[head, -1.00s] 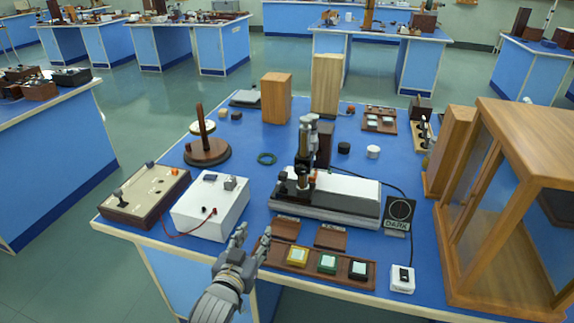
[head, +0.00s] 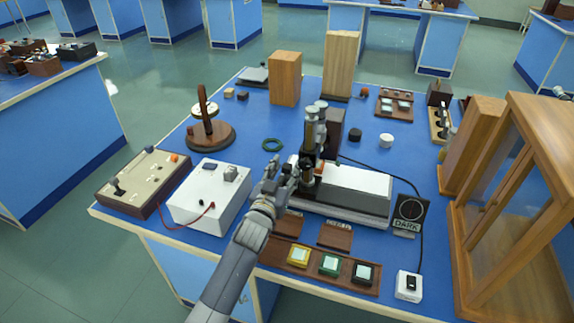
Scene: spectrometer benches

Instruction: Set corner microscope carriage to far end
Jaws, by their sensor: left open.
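The microscope (head: 315,130) stands upright on its carriage at the left end of a long bench bed with a white top (head: 352,187), in the middle of the blue table. Its lower left part and the bed's left end are partly hidden by my left gripper. My left gripper (head: 279,170) is open, its fingers close to the carriage at its left side. I cannot tell whether they touch it.
A white box (head: 207,200) with a red lead is left of my arm. A round-based wooden stand (head: 210,135) is behind it. A tray of coloured blocks (head: 325,266) lies in front. A dark sign (head: 409,213) and a wooden glass-sided case (head: 535,200) stand to the right.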

